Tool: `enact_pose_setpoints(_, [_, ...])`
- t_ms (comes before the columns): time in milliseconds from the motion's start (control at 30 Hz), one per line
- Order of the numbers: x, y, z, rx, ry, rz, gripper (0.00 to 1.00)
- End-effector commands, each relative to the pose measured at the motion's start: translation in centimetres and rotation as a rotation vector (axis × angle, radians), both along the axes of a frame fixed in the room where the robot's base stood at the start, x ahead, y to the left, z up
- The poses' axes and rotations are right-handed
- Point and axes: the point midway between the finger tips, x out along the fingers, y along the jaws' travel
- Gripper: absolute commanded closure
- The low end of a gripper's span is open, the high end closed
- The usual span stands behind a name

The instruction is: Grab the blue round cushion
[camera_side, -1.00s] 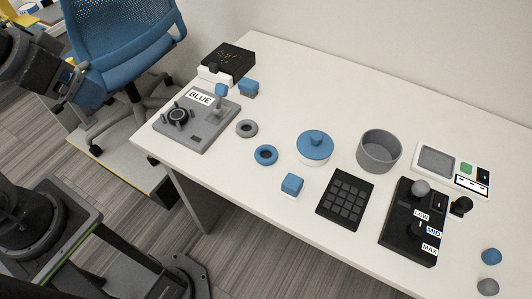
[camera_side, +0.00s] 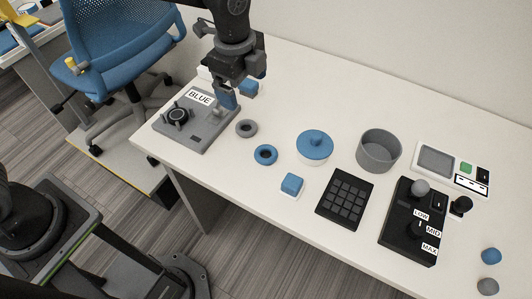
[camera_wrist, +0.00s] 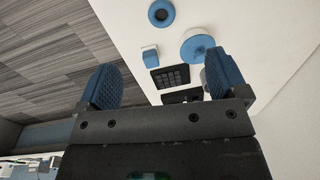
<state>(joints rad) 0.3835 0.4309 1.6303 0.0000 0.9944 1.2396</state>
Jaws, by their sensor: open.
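The blue round cushion (camera_side: 266,163) is a ring with a dark centre, lying flat on the white table (camera_side: 330,235) in front of a similar grey ring (camera_side: 246,136). In the wrist view the cushion (camera_wrist: 161,24) shows whole near the top edge, beyond the gap between the fingers. My gripper (camera_side: 226,98) is above the grey "BLUE" box, left of and behind the cushion, and apart from it. In the wrist view my gripper (camera_wrist: 160,62) has its two blue fingers wide apart, with nothing between them.
The grey "BLUE" box (camera_side: 184,138) is at the left. A grey bowl (camera_side: 379,163) is farther right. The table's front edge is left of the cushion.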

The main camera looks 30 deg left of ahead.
Motion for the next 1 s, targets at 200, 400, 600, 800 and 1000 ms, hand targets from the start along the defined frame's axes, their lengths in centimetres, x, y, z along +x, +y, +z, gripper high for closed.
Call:
enact_pose_setpoints(200, [1.5,-4.2,-5.6,0.039,0.063,-0.28,0.08])
enact_pose_setpoints(400, [1.7,-5.0,-7.7,0.046,0.076,-0.345,0.08])
enact_pose_setpoints(600, [1.6,-4.9,-11.3,0.047,0.079,-0.343,0.08])
enact_pose_setpoints(800, [1.6,-4.9,-14.5,0.046,0.076,-0.341,0.08])
enact_pose_setpoints(1000, [1.6,-4.8,-15.7,0.046,0.075,-0.341,0.08])
